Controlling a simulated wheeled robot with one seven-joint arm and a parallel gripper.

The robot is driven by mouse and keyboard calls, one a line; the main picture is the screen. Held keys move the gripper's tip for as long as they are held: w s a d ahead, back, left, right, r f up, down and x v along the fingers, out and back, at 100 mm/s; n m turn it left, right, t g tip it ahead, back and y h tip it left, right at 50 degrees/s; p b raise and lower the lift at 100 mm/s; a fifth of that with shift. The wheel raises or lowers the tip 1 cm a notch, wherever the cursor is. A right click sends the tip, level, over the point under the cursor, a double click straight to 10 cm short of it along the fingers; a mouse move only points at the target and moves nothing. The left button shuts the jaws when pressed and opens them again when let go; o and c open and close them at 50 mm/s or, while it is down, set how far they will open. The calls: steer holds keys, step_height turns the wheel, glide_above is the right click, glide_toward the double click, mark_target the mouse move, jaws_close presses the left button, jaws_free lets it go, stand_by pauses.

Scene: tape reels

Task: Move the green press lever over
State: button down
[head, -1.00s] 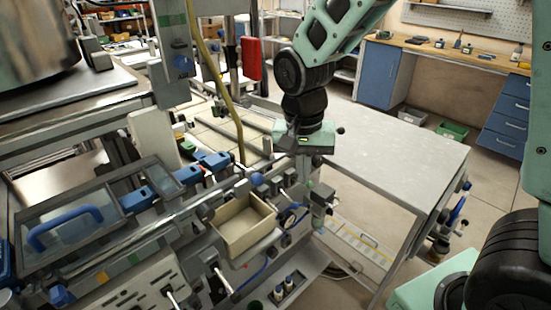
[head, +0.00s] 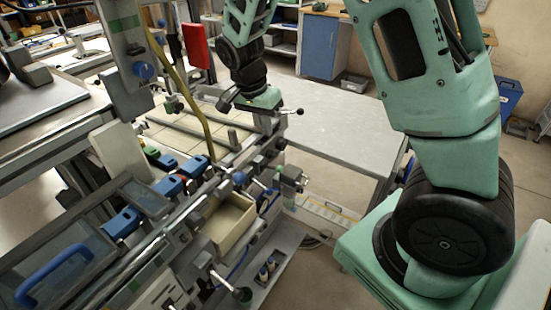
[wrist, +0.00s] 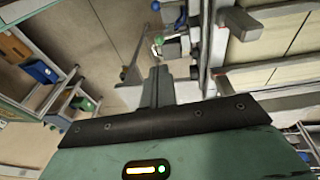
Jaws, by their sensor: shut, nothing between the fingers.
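My gripper (head: 268,126) is over the far right end of the grey machine in the head view, with its mint body above the machine's fittings. In the wrist view its narrow fingers (wrist: 157,86) are together and hold nothing. A rod with a dark ball end (head: 299,111) sticks out to the right beside my gripper in the head view. Contact between fingers and lever cannot be made out.
An open beige bin (head: 228,226) sits on the machine front, with blue clamps (head: 168,185) to its left. A yellow hose (head: 196,105) hangs left of my gripper. A grey table (head: 335,118) stands at right, its top bare. A red panel (head: 195,46) hangs behind.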

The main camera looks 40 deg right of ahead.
mark_target(276, 168)
steer(key=p+x, duration=0.3)
steer(key=x, duration=0.9)
steer(key=shift+s+d+f, duration=0.1)
steer(key=shift+s+f, duration=0.05)
steer(key=shift+f, duration=0.2)
steer(key=shift+f, duration=0.1)
